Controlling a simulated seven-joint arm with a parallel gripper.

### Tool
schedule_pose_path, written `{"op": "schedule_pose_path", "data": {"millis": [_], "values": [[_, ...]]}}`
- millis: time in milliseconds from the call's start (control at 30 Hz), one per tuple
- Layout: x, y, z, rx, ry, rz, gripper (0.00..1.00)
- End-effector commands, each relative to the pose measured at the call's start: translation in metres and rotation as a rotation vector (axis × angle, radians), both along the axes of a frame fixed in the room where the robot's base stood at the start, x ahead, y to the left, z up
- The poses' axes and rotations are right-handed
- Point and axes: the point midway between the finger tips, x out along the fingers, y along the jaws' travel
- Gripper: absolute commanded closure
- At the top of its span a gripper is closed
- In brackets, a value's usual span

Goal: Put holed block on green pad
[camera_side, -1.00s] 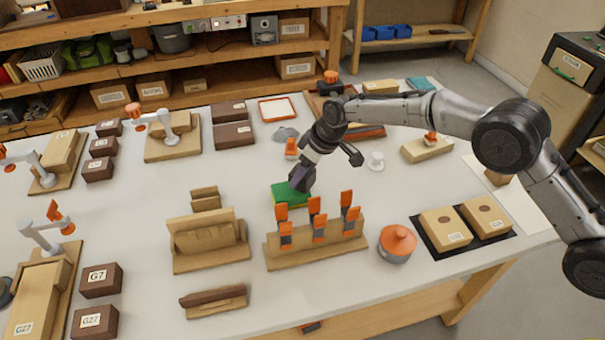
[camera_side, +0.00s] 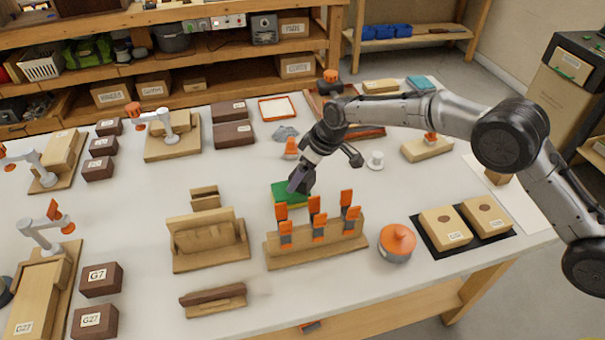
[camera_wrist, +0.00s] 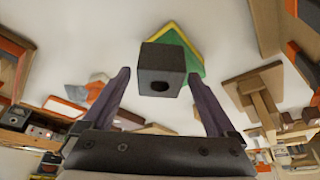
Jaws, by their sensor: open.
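A dark grey holed block (camera_wrist: 161,71), with a round hole in the face toward the camera, shows in the wrist view between my gripper's fingers, with a gap on each side. The green pad (camera_wrist: 183,43), with a yellow edge, is behind it, and the block overlaps part of it in this view. Whether the block rests on the pad is not clear. My gripper (camera_wrist: 160,82) is open. In the side view my gripper (camera_side: 298,184) is low over the green pad (camera_side: 283,191), hiding its right part; I cannot make out the block there.
A wooden stand with orange-handled clamps (camera_side: 318,240) is just in front of the pad. A wooden fixture (camera_side: 208,245) stands to the left. An orange-lidded pot (camera_side: 397,242) and a black mat (camera_side: 430,240) with two pale blocks are at right. Bare tabletop lies left of the pad.

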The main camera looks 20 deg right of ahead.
Motion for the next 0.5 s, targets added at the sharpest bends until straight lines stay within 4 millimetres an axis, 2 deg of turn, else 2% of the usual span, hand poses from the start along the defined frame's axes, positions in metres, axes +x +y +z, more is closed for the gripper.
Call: {"op": "schedule_pose_path", "data": {"millis": [500], "values": [[-0.025, -0.025, 0.087, 0.001, -0.003, -0.001, 0.08]]}}
